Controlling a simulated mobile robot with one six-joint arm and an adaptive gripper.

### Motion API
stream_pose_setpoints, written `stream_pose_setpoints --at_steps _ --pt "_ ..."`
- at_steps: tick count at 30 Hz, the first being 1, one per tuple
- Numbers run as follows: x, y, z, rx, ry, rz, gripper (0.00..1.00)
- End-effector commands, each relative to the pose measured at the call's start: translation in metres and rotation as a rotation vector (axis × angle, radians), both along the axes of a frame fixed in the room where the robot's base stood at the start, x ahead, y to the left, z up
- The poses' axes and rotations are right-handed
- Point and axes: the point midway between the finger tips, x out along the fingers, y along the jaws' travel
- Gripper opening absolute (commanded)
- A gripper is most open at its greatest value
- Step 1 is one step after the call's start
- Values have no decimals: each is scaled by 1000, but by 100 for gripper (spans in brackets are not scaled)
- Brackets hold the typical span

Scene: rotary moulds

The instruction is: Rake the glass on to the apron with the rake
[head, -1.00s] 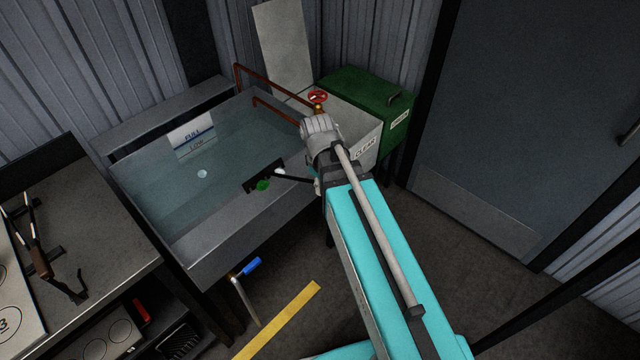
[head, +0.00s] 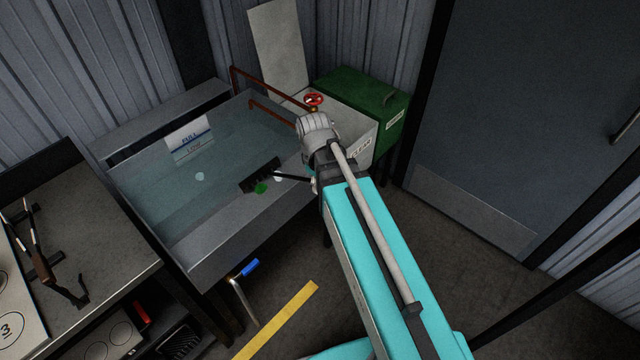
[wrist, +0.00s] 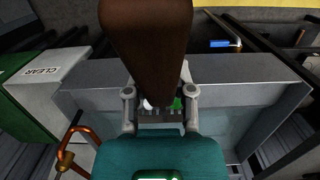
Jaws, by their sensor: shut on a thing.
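My gripper (wrist: 158,110) is shut on the brown rake handle (wrist: 147,45) in the wrist view. In the head view the dark rake head (head: 259,176) lies at the boundary between the water and the grey apron (head: 225,225). A green glass piece (head: 261,188) and a whitish one (head: 278,179) sit just on the apron side of the rake head. Another pale piece (head: 199,177) lies in the water, left of the rake.
The water tank (head: 150,215) has a level plate (head: 188,138). A grey bin marked CLEAR (head: 362,150) and a green bin (head: 350,92) stand at its right. A red valve wheel (head: 313,99) and copper pipe are close to my wrist. A bench (head: 90,225) is at left.

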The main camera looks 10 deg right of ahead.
Motion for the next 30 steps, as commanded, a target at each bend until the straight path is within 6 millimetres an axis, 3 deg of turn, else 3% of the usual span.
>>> stream_pose_setpoints --at_steps 30 --pt "9 8 74 1 -1 3 0"
